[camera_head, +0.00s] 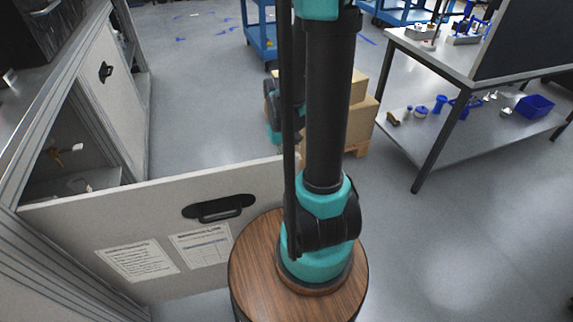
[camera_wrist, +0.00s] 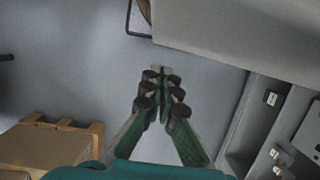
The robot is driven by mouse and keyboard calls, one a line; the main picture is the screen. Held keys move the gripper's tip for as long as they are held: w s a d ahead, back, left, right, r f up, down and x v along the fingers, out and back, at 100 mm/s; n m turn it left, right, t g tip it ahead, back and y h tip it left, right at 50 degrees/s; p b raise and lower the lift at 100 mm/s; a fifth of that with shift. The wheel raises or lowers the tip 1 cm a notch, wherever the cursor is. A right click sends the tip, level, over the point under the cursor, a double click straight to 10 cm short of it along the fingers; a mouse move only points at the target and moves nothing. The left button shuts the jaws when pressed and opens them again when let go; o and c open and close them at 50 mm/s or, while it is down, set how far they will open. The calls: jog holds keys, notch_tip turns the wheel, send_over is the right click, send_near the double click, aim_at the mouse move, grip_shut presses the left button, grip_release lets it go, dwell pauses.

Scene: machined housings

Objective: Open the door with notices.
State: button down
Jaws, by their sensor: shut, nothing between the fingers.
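The door with notices (camera_head: 165,222) stands swung out from the cabinet at the left in the head view, its opening showing behind it. It carries a dark recessed handle (camera_head: 218,208) and two paper notices, one on the left (camera_head: 137,262) and one on the right (camera_head: 203,246). A pale panel at the top of the wrist view (camera_wrist: 205,25) appears to be this door. My gripper (camera_wrist: 160,72) is shut and empty over the floor, apart from that panel. In the head view my wrist shows beyond the door; my fingertips cannot be made out there.
A second cabinet door (camera_head: 115,90) with a dark handle is farther back. Cardboard boxes (camera_head: 362,118) on a pallet stand beyond my arm, also at lower left in the wrist view (camera_wrist: 45,146). A workbench (camera_head: 450,60) is at right. Open floor (camera_head: 205,95) lies beyond the door.

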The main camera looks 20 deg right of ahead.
dwell(0.4)
jog(key=v, duration=1.2)
